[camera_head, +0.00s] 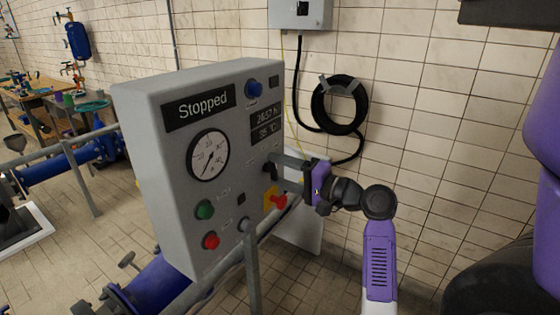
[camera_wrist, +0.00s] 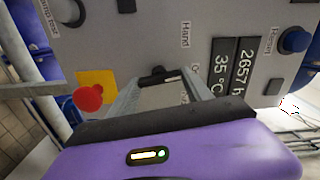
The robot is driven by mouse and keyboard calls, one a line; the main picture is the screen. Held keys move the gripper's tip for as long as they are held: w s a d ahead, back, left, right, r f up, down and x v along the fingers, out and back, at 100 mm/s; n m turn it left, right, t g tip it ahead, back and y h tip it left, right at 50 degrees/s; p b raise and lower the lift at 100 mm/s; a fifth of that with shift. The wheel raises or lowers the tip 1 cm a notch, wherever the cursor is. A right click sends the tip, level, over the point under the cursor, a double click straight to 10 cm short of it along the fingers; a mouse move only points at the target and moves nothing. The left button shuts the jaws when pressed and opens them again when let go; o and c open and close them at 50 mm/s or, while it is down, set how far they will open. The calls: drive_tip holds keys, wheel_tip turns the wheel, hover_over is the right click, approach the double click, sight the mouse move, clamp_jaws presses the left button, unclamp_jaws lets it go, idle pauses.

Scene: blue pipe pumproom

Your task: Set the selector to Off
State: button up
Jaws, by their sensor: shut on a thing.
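The selector (camera_head: 269,168) is a small black knob on the right part of the grey control panel, under the two small displays. In the wrist view the selector (camera_wrist: 158,77) lies between the fingertips of my gripper (camera_head: 277,164), which are shut on it. Its bar with a pale mark lies nearly along the panel's upright direction. A "Hand" label (camera_wrist: 186,34) shows to one side; another label is mostly hidden by a finger. The panel's large display (camera_head: 199,106) reads "Stopped".
A red emergency stop (camera_head: 279,201) on a yellow plate sits just below my gripper. A round gauge (camera_head: 208,156), green button (camera_head: 204,209), red button (camera_head: 211,240) and blue button (camera_head: 254,88) are on the same panel. A black hose coil (camera_head: 339,105) hangs on the wall behind.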

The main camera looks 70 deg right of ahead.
drive_tip(key=shift+m+p, duration=0.65)
drive_tip(key=shift+m, duration=0.15)
drive_tip(key=shift+d+f, duration=0.1)
drive_tip(key=o, duration=1.4)
drive_tip(key=shift+c, duration=0.2)
drive_tip(key=b+v, duration=0.2)
drive_tip(key=v, duration=0.6)
